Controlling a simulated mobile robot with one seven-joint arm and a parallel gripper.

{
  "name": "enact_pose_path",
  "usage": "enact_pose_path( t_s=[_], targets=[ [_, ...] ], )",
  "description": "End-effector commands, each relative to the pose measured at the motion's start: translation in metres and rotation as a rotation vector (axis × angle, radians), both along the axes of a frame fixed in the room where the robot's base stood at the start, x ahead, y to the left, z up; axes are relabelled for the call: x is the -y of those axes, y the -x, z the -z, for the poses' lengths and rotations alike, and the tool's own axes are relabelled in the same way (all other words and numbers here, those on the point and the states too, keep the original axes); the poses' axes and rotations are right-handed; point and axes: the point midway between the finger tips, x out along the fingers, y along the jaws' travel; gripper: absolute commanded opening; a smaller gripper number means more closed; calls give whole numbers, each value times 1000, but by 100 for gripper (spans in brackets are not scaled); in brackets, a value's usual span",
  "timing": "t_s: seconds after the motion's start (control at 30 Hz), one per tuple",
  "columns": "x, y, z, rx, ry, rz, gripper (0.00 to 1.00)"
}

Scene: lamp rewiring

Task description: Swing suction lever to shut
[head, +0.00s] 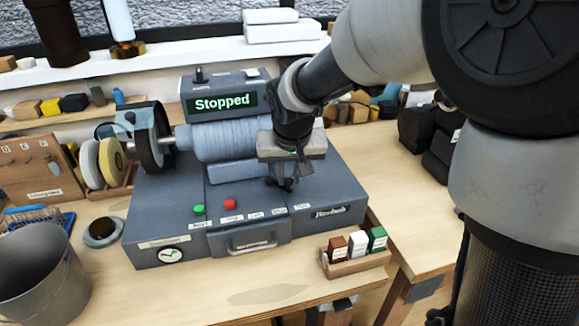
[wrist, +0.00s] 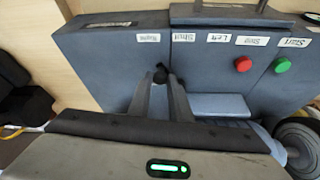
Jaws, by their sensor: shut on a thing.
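The knob is close to two white labels, one of which seems to read Shut (wrist: 183,35). In the head view my gripper (head: 282,186) points down at the right part of the machine (head: 165,215). There the lever cannot be told apart from the dark fingers.
A green button (head: 198,209) and a red button (head: 229,204) lie left of my gripper. The grey roller (head: 222,142) is just behind it, under a display reading Stopped (head: 222,104). A wooden tray (head: 361,263) with small boxes stands in front right. A metal bucket (head: 40,285) stands front left.

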Motion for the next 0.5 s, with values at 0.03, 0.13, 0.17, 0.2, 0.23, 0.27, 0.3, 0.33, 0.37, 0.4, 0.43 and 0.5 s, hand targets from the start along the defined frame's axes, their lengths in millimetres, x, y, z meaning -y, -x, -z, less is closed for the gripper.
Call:
enact_pose_path(
  t_s=[0.03,0.13,0.17,0.2,0.23,0.27,0.3,0.33,0.37,0.4,0.43,0.5],
  targets=[
    [0,0,0,0,0,1,0],
    [-1,0,1,0,0,9,0],
    [-1,1,1,0,0,13,0],
    [-2,1,1,1,1,22,0],
    [-3,2,2,1,-1,30,0],
    [-3,2,2,2,-1,40,0],
    [-4,3,3,2,0,56,0],
    [-5,3,3,2,0,72,0],
    [-6,4,4,2,-1,87,0],
    [-7,5,4,2,-1,111,0],
    [-9,6,5,3,0,130,0],
    [-12,8,4,4,-1,178,0]
  ],
)
